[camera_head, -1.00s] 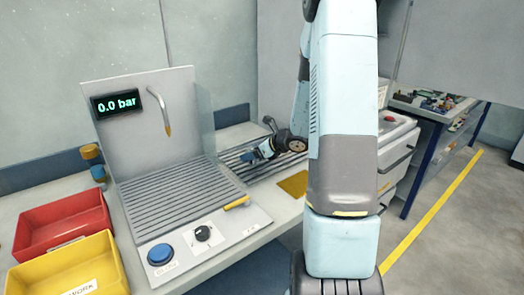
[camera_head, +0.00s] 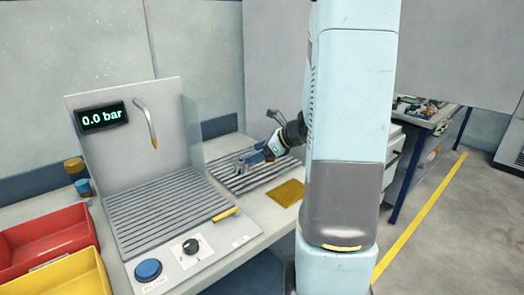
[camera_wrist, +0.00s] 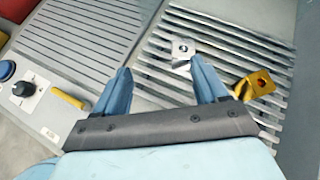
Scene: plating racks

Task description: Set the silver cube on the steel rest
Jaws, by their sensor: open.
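A small silver block (camera_wrist: 183,47) with a dark round hole lies on a slatted metal rack (camera_wrist: 160,95) in the wrist view. It is just beyond the tip of my right finger. My gripper (camera_wrist: 160,66) is open and empty, with its two blue fingers apart over the slats. In the head view, my gripper (camera_head: 252,158) is low over the same rack (camera_head: 235,184), and the block cannot be made out there. A second slatted metal surface belongs to the stand (camera_head: 165,205) to the left. I cannot tell which slatted surface is the steel rest.
A gold block (camera_wrist: 258,86) with a hole lies right of my fingers. A flat yellow square (camera_head: 287,193) lies in front of the rack. A red bin (camera_head: 45,238) and a yellow bin (camera_head: 70,275) stand at left. The stand has a spout (camera_head: 147,122) and blue button (camera_head: 148,270).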

